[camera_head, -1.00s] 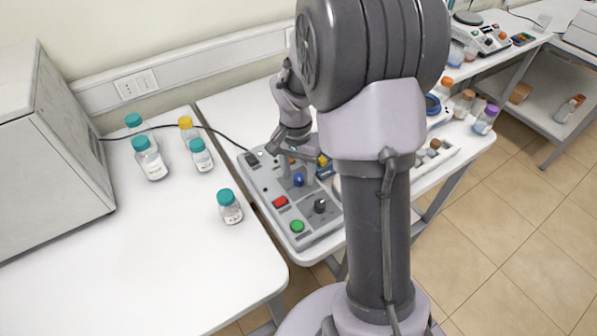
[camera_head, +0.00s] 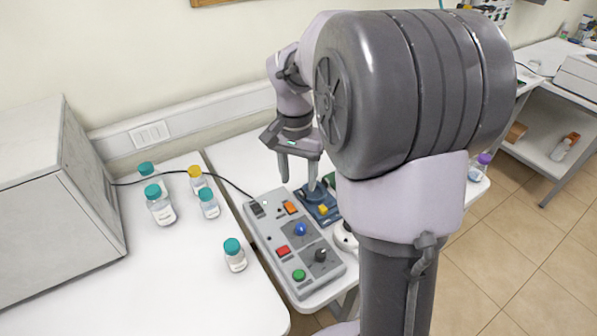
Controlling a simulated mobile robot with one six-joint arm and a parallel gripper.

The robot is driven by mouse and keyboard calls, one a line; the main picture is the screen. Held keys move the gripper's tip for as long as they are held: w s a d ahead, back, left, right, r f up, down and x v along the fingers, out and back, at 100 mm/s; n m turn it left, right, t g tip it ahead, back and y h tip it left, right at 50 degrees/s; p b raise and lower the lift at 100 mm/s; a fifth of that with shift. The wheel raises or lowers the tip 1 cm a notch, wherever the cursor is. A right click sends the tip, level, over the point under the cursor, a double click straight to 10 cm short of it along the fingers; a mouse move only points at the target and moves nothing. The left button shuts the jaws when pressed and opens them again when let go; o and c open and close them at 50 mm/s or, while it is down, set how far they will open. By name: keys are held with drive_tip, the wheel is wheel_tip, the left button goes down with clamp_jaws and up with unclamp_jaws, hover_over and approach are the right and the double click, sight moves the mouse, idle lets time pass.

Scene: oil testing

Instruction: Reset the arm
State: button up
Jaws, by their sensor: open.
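My gripper (camera_head: 297,177) points down above the back of the right-hand table, over the far end of the grey control box (camera_head: 262,228) and beside a dark blue device (camera_head: 315,197). Its two fingers are apart and I see nothing between them. The box carries a red button (camera_head: 283,252), a green button (camera_head: 299,275), a blue knob (camera_head: 300,229) and a dark knob (camera_head: 320,255). My large upper arm hides much of the table to the right.
Several capped bottles, including a yellow-capped one (camera_head: 197,180) and a teal-capped one (camera_head: 235,255), stand on the left table (camera_head: 150,290). A large grey cabinet (camera_head: 50,200) stands at far left. A purple-capped bottle (camera_head: 480,167) shows right of my arm.

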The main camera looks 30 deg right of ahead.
idle(0.3)
drive_tip(key=s+a+n+t+y+b, duration=0.2)
drive_tip(key=s+a+n+t+b, duration=0.4)
drive_tip(key=s+a, duration=1)
drive_tip(key=shift+s+f+b, duration=0.4)
drive_tip(key=shift+s+b, duration=0.55)
drive_tip(key=shift+b, duration=0.05)
